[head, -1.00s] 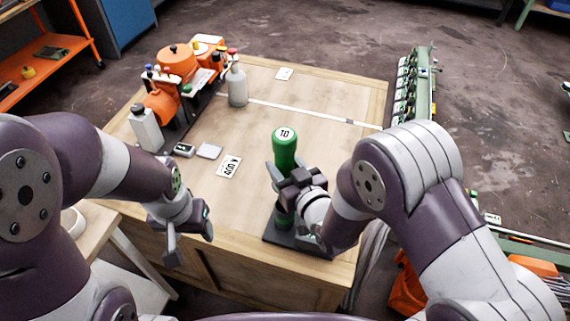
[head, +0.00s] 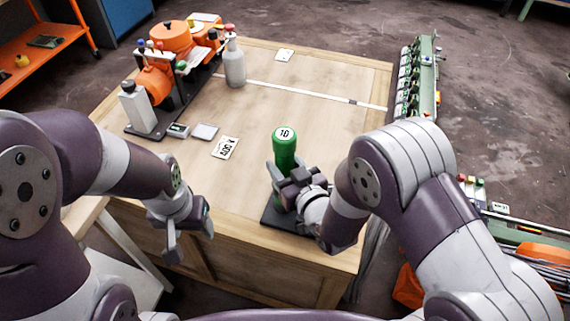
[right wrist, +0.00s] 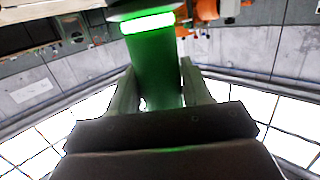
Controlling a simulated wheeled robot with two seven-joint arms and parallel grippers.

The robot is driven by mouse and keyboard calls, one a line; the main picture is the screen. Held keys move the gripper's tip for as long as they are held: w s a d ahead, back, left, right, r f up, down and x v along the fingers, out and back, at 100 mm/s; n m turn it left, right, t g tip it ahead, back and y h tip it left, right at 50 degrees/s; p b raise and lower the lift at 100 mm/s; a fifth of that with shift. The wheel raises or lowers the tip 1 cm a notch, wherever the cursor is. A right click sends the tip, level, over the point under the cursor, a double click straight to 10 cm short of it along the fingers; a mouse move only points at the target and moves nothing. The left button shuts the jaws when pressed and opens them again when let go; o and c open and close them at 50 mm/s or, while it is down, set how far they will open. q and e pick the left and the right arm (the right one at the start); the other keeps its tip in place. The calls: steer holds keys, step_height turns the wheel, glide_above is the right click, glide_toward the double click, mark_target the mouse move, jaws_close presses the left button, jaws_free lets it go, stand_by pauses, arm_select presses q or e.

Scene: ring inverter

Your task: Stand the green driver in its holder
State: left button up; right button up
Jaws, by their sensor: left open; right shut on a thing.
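The green driver (head: 285,149) stands upright near the front right of the wooden table, its round white cap marked with a number facing up. My right gripper (head: 287,178) is shut on it below the cap. In the right wrist view the green driver (right wrist: 158,65) rises between the two fingers. A dark flat base (head: 270,216), seemingly the holder, lies under the driver; the driver's lower end is hidden behind my gripper, so I cannot tell whether it is seated. My left gripper (head: 190,243) is open and empty, off the table's front left edge.
An orange machine (head: 165,80) with bottles stands at the table's back left, and a grey bottle (head: 234,65) beside it. A printed card (head: 225,148) lies mid-table. A green rack (head: 424,75) stands beyond the right edge.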

steer(key=shift+f, duration=0.1)
stand_by(0.3)
steer(key=o, duration=1.3)
steer(key=shift+f, duration=0.15)
steer(key=v, duration=1.3)
steer(key=w+d+r+m+g+h+p, duration=0.2)
steer(key=w+d+r+g+h+p, duration=0.15)
steer(key=d+h+p, duration=0.2)
steer(key=s+d+r+m+g+p, duration=0.1)
steer(key=s+d+r+g+p, duration=0.1)
steer(key=g, duration=0.1)
steer(key=s+d+r+m+g+h+p, duration=0.1)
steer(key=s+d+r+g, duration=0.1)
steer(key=s+g, duration=0.1)
steer(key=s+d+r+m+g+h+p, duration=0.1)
steer(key=s+d+r+g+p, duration=0.1)
steer(key=g, duration=0.1)
steer(key=shift+s+d+r+g+p, duration=0.1)
steer(key=shift+s+d+g+p, duration=0.15)
steer(key=shift+d+p, duration=0.15)
